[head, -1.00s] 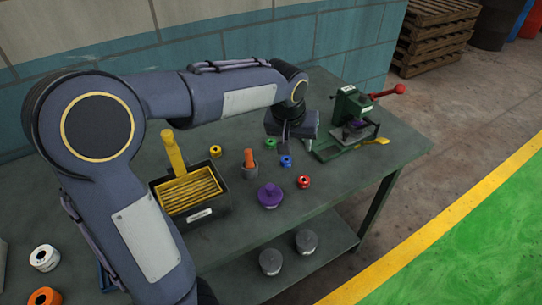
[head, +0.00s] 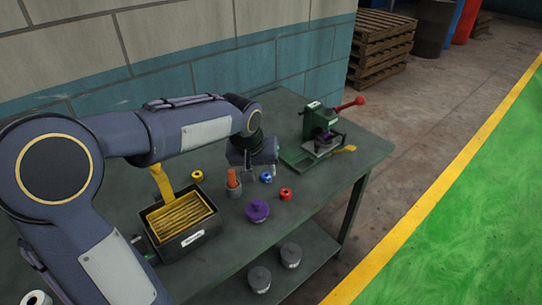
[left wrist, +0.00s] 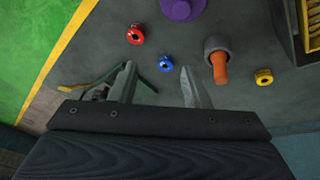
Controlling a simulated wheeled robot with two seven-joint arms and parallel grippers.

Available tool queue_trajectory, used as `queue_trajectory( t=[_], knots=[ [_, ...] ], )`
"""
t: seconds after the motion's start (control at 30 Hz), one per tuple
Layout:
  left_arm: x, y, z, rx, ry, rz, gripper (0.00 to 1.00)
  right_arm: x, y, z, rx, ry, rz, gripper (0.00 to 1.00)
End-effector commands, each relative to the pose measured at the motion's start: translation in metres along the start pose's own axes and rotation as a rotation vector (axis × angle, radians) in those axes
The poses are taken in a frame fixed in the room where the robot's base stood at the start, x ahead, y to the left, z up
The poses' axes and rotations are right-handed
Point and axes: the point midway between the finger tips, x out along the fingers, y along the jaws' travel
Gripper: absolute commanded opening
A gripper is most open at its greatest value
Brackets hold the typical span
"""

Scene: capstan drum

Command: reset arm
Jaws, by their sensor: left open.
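My left arm comes in from the left in the head view. Its gripper (head: 250,172) hangs over the bench, pointing down, behind the blue spool and the grey cup. In the left wrist view the two fingers (left wrist: 160,80) are apart with nothing between them. The blue spool (left wrist: 165,63) lies on the bench just beyond the gap between the fingers. The gripper touches no object that I can see. My right gripper is not in view.
A green press (head: 318,125) with a red-knobbed lever stands at the back right. Near the gripper are a grey cup with an orange peg (head: 233,184), a purple knobbed piece (head: 257,211), a red spool (head: 285,194) and a yellow spool (head: 197,176). A black bin (head: 188,241) stands left.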

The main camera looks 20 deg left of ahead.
Motion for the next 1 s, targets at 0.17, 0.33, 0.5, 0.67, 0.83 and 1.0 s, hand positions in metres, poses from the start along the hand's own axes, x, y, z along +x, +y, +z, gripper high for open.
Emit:
queue_trajectory(
  t=[0.17,0.33,0.5,0.67,0.83,1.0],
  knots=[
    [-0.001,-0.001,0.001,0.0,0.0,0.002,0.43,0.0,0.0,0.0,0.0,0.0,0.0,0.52],
    [-0.021,-0.013,0.03,0.0,-0.011,0.07,0.43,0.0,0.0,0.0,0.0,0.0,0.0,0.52],
    [-0.055,-0.029,0.104,0.038,-0.01,0.205,0.43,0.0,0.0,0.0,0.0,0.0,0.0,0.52],
    [-0.071,-0.032,0.175,0.095,0.024,0.292,0.43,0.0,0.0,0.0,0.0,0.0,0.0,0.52],
    [-0.07,-0.03,0.221,0.14,0.057,0.326,0.43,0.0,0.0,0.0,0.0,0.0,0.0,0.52],
    [-0.068,-0.029,0.235,0.156,0.066,0.334,0.43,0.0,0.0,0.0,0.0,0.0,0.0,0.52]
  ],
)
